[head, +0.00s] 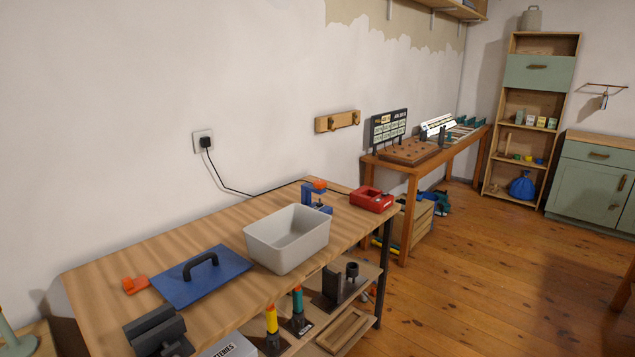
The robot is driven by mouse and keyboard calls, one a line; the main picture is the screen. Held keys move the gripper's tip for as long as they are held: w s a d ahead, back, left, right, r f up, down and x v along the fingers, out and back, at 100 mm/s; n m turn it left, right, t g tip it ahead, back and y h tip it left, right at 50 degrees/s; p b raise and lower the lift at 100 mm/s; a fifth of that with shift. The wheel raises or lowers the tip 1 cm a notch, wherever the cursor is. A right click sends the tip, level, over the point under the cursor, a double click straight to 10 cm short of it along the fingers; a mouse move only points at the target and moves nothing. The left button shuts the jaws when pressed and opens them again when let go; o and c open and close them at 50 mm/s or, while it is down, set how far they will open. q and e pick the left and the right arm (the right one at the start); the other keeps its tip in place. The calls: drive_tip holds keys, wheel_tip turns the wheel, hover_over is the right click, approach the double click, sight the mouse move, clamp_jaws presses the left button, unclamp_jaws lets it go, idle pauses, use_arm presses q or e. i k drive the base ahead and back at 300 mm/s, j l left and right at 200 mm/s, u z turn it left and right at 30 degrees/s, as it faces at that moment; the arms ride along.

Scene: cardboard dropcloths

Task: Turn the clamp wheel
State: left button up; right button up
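A small blue clamp (316,201) stands near the back right of the wooden workbench (215,250). An orange part (320,184) sits at its top and looks like its wheel, though it is too small to tell its exact shape. The clamp is beside the far right corner of a grey bin, with a red device to its right. Neither of my grippers shows in the head view.
The open grey bin (287,239) stands in front of the clamp. A red device (371,199) with a black cable is near the bench's right end. A blue panel with black handle (202,276), an orange piece (134,285) and a dark vise-like block (158,329) lie left.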

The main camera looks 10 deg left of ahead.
sight(319, 184)
drive_tip(key=i+l+u, duration=0.15)
drive_tip(key=i+l, duration=0.2)
drive_tip(key=i+l+u, duration=0.15)
drive_tip(key=i+l, duration=0.2)
drive_tip(key=i+l+u, duration=0.15)
drive_tip(key=i+l, duration=0.15)
drive_tip(key=l, duration=0.2)
drive_tip(key=i+l+u, duration=0.1)
drive_tip(key=i+l, duration=0.15)
drive_tip(key=l, duration=0.25)
